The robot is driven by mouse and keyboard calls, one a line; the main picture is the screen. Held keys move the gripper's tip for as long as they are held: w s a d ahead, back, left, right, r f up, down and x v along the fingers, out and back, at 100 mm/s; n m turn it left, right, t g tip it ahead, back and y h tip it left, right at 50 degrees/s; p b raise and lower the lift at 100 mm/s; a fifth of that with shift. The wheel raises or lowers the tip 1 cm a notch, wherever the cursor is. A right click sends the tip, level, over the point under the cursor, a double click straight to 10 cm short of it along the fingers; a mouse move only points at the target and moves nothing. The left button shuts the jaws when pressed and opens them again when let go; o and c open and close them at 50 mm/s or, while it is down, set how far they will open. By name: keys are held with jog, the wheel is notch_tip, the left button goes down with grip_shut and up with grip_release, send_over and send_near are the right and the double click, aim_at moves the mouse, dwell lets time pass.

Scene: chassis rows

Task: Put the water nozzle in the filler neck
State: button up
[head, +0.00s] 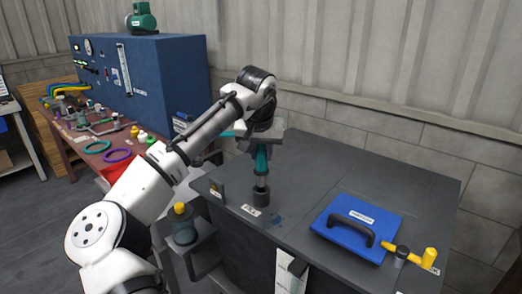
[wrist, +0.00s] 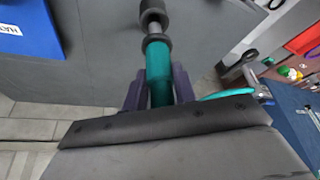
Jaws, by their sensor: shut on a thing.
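My gripper (wrist: 157,90) is shut on the teal water nozzle (wrist: 159,68), with one finger on each side of its body. The nozzle (head: 262,160) also shows in the head view, upright and pointing down below my gripper (head: 262,145). Its grey spout (wrist: 155,26) comes out past a black collar. A short dark filler neck (head: 261,191) stands on the dark deck, directly under the spout. The spout's lower end meets the neck's mouth in the head view; whether it is inside, and how deep, I cannot tell.
A yellow-topped container (head: 183,225) stands in a holder at left. A cluttered bench (head: 95,150) and a blue cabinet (head: 165,75) are behind.

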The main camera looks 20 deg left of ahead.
aim_at(261, 162)
jog(key=shift+f+b, duration=1.35)
jog(key=shift+f, duration=1.2)
jog(key=o, duration=1.1)
jog(key=shift+o, duration=0.2)
jog(key=shift+f, duration=0.1)
jog(key=b+v, duration=0.2)
jog(key=v, duration=1.2)
jog(key=shift+s, duration=0.1)
